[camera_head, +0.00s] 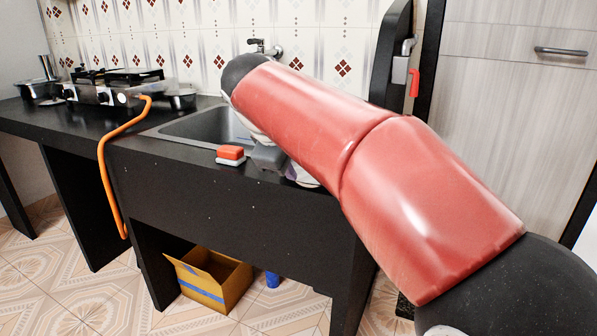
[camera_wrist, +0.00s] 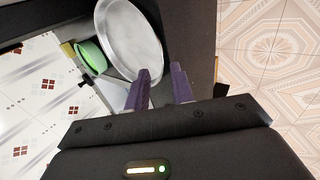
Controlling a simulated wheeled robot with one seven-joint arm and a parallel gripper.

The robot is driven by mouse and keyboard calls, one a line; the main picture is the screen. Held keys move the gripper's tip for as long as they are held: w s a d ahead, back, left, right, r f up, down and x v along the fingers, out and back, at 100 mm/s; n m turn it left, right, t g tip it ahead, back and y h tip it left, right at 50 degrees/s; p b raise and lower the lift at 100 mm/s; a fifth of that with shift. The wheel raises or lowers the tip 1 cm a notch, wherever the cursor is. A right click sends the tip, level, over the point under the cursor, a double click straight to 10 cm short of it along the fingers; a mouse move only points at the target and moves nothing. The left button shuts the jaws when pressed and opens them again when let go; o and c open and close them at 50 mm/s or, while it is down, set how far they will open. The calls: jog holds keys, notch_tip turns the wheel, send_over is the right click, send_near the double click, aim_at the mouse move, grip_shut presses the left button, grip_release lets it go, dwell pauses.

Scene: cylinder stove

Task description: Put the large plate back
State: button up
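In the head view my red arm hides the plate and most of the gripper.
A green bowl (camera_wrist: 91,55) sits beside the plate. A red and white sponge (camera_head: 230,154) lies on the counter's front edge by the sink (camera_head: 190,128). A stove (camera_head: 105,88) with an orange hose (camera_head: 105,175) stands left. An open cardboard box (camera_head: 210,278) is below.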

jog(key=v, duration=0.6)
jog(key=s+d+f+m+g, duration=0.1)
jog(key=s+d+f+m, duration=0.25)
jog(key=d, duration=0.35)
jog(key=s+d+f+m, duration=0.25)
jog(key=s+d, duration=0.25)
jog(key=d, duration=0.3)
jog(key=s+d+f+m+y, duration=0.1)
jog(key=s+d+f+m, duration=0.3)
jog(key=s+f, duration=0.2)
jog(key=s+d+f+m+y, duration=0.1)
jog(key=s+d+f+m, duration=0.2)
jog(key=s+f, duration=0.4)
notch_tip(320, 180, down, 3)
jog(key=shift+d+r+m+p, duration=0.1)
jog(key=shift+d+m+p, duration=0.3)
jog(key=shift+m, duration=0.1)
jog(key=shift+s, duration=0.15)
